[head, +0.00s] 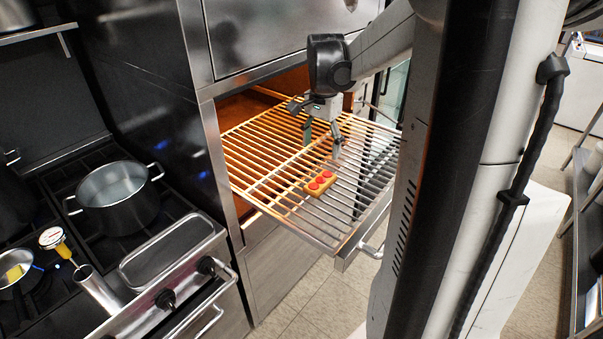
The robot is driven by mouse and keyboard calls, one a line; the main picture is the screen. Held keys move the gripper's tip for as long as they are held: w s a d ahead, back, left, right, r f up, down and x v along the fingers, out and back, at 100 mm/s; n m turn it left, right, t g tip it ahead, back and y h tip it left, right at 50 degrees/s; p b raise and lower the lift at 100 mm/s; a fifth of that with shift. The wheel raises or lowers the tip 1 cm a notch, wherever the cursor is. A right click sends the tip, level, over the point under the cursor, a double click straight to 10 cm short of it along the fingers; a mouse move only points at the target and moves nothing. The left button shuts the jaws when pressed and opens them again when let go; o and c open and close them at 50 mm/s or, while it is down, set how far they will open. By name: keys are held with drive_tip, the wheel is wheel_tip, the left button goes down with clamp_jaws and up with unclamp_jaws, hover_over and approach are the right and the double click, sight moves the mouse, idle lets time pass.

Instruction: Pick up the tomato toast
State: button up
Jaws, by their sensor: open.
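The tomato toast (320,183) is a small golden slab with several red rounds on top. It lies flat on the pulled-out wire rack (262,163), towards the rack's front. My gripper (322,148) hangs from the arm above the rack, pointing down. Its two fingers are apart with nothing between them. It is a little behind and above the toast, and does not appear to touch it. The exact height of the fingertips over the rack is hard to tell.
The rack juts out from a steel cabinet with a warm-lit opening (241,112). On the left, a stove carries a pot (118,201), a small pan (17,271) and a yellow dial thermometer (55,240). Much of the rack around the toast is bare. My own column blocks the right-centre view.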

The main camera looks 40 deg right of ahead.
hover_over(321, 180)
drive_tip(key=f, duration=0.6)
drive_tip(key=shift+w+a+f, duration=0.1)
drive_tip(key=shift+w+f, duration=0.05)
drive_tip(key=shift+w, duration=0.1)
drive_tip(key=shift+s+f+p, duration=0.15)
drive_tip(key=shift+f+p, duration=0.05)
drive_tip(key=shift+f, duration=1.15)
drive_tip(key=shift+s+f+p, duration=0.1)
drive_tip(key=shift+f+p, duration=0.05)
drive_tip(key=shift+f, duration=1.2)
drive_tip(key=c, duration=1.3)
drive_tip(key=shift+c, duration=0.2)
